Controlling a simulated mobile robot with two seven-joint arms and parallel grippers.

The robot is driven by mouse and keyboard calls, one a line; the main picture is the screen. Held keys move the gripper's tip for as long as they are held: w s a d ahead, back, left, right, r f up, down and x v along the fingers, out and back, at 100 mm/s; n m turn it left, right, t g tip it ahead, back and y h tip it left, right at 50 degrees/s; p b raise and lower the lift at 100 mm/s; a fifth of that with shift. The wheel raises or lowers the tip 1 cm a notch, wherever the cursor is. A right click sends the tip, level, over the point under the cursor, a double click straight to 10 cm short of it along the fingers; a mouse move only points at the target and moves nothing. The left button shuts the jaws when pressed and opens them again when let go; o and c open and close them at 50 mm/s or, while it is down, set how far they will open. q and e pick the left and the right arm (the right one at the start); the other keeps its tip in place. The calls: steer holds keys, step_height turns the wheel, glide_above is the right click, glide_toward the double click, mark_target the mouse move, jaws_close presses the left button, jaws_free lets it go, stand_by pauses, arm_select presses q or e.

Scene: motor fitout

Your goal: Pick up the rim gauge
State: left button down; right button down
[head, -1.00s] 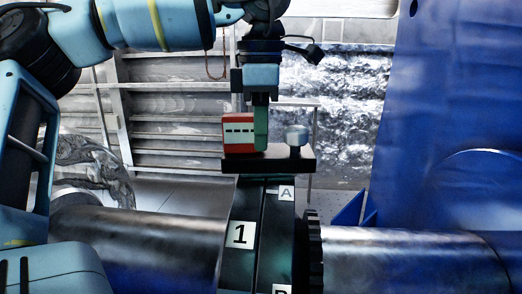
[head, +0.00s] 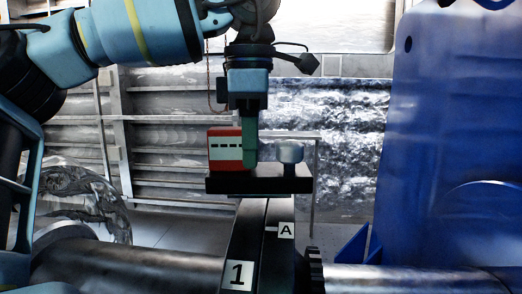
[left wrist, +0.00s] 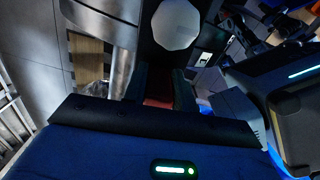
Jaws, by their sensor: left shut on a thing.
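The rim gauge seems to be one piece: a dark flat base (head: 265,184) with a red and white block (head: 226,150) and a pale round knob (head: 290,153) on top. My left gripper (head: 250,158) points straight down and is shut on it between block and knob. The gauge sits level just over the dark rim piece labelled 1 and A (head: 254,245); I cannot tell how wide the gap is. In the left wrist view the pale knob (left wrist: 176,24) and a bit of red (left wrist: 158,100) show by the fingers. My right gripper is not in view.
A metal shaft (head: 130,262) runs across the bottom, through the labelled piece, beside a toothed ring (head: 315,268). A large blue panel (head: 450,130) fills the right side. Shelving-like slats (head: 165,150) stand behind. The space above the shaft, right of the gauge, looks clear.

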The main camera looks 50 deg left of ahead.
arm_select(q)
steer(key=s+d+r+b, duration=0.1)
steer(key=s+d, duration=0.3)
steer(key=s, duration=0.8)
steer(key=shift+d+r, duration=0.15)
steer(key=shift+d, duration=0.15)
steer(key=shift+s, duration=0.1)
